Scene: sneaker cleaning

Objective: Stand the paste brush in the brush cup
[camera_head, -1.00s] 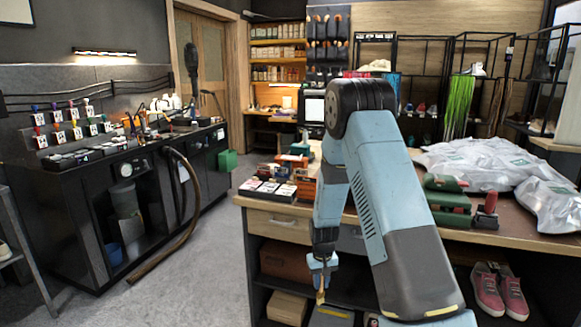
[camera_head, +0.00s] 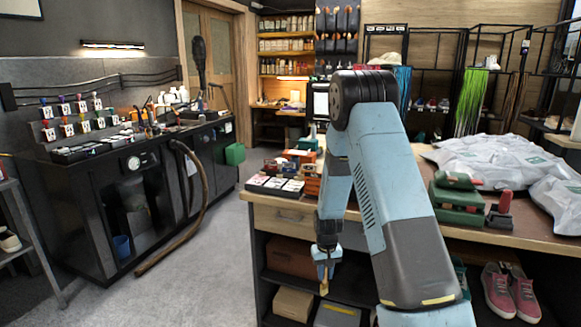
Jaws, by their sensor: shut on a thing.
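My gripper (camera_head: 326,268) hangs low in front of the workbench, pointing down, left of my bent forearm. It is shut on a thin tan, stick-like piece that shows below the fingers; this appears to be the paste brush (camera_head: 324,287). Its bristles are too small to make out. The brush is in the air, apart from the bench top. I cannot pick out the brush cup for certain; upright tools stand in a cluster on the black counter (camera_head: 150,112) at the left, too small to tell their holder.
The wooden workbench (camera_head: 275,203) holds cards, a green box (camera_head: 458,203) and silver bags (camera_head: 500,160). Boxes and pink sneakers (camera_head: 510,291) sit on its lower shelves. A brown hose (camera_head: 195,220) hangs off the black counter.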

